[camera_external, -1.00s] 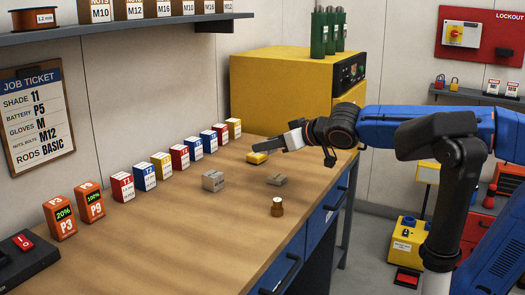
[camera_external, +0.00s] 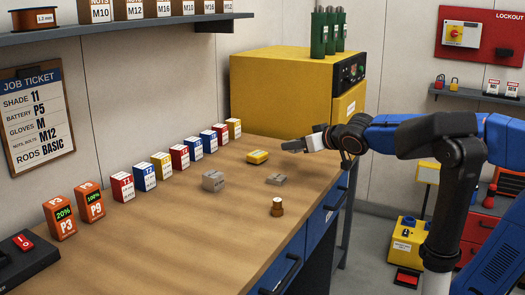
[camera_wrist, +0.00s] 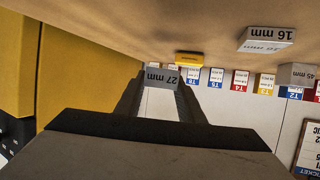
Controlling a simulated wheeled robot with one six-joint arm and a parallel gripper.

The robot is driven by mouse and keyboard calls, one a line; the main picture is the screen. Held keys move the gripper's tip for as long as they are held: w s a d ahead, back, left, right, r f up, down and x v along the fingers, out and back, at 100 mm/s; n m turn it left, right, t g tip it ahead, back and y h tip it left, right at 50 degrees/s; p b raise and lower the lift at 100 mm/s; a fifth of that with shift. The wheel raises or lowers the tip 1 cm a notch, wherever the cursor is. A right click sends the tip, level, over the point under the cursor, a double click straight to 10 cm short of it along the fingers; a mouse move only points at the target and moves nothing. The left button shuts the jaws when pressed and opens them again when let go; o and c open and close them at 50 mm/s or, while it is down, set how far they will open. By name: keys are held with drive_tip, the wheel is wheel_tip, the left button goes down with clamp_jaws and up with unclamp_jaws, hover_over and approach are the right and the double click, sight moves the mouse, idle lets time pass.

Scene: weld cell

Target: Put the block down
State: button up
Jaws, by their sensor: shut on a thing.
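My gripper (camera_external: 292,146) is shut on the grey block marked 27 mm. In the wrist view this block (camera_wrist: 161,78) shows between the tips of my gripper (camera_wrist: 160,90), its label upside down. In the external view the gripper is above the far part of the bench, right of the yellow block (camera_external: 257,157), and the held block is hard to tell from the fingers. The wooden bench top (camera_external: 170,225) lies below.
A grey block marked 16 mm (camera_external: 277,179) and one marked 45 mm (camera_external: 213,181) lie on the bench. Several boxes (camera_external: 162,166) line the wall. A yellow cabinet (camera_external: 280,95) stands behind.

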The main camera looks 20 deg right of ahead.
sight(295, 167)
drive_tip(key=shift+f, duration=2.65)
drive_tip(key=o, duration=1.1)
drive_tip(key=shift+f, duration=0.1)
drive_tip(key=shift+o, duration=0.2)
drive_tip(key=shift+s+d+r, duration=0.2)
drive_tip(key=shift+s+r, duration=0.2)
drive_tip(key=shift+s, duration=0.1)
drive_tip(key=shift+v, duration=5.45)
drive_tip(key=shift+f, duration=0.1)
